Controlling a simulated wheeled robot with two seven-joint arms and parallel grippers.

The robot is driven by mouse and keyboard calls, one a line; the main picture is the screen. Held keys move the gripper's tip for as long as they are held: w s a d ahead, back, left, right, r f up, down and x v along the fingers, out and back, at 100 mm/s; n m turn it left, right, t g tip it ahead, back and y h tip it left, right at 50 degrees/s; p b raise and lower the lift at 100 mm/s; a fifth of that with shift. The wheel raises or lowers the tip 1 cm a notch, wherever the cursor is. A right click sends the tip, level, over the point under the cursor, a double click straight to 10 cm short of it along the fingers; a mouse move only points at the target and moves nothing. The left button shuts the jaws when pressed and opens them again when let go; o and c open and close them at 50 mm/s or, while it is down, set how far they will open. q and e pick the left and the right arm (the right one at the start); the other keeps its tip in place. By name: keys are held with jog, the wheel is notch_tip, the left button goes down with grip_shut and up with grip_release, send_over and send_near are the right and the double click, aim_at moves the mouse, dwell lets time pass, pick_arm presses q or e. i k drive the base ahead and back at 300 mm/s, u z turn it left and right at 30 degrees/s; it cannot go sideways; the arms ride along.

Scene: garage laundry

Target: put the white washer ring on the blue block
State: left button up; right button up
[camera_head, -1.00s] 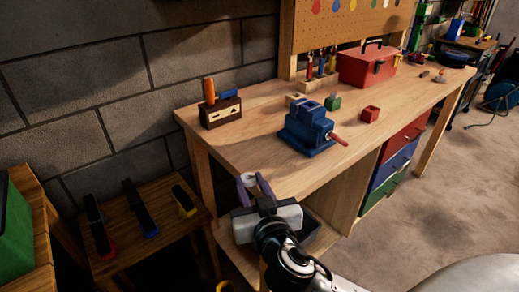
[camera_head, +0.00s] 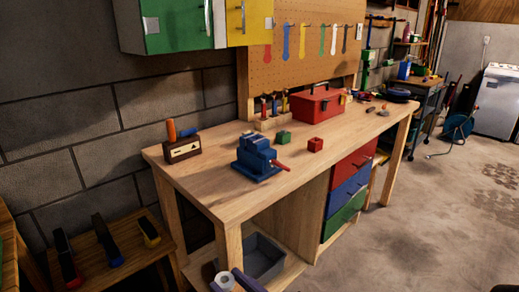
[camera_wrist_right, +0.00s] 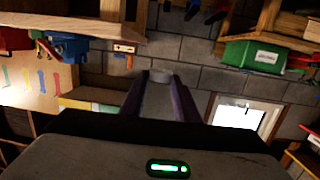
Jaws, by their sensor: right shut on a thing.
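My right gripper (camera_head: 238,283) shows at the bottom edge of the head view, its purple fingers partly cut off by the frame. It is shut on the white washer ring (camera_head: 224,281), in front of the workbench and below its top. I cannot tell for certain which is the task's blue block. My left gripper is not in view.
A green cube (camera_head: 284,137), a red cube (camera_head: 315,145) and a red toolbox (camera_head: 318,103) stand on the bench. A grey bin (camera_head: 262,257) sits on its lower shelf. Open floor (camera_head: 400,245) lies to the right.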

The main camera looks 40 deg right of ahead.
aim_at(257, 137)
jog(key=u, duration=0.45)
jog(key=i, duration=0.65)
jog(key=z, duration=1.3)
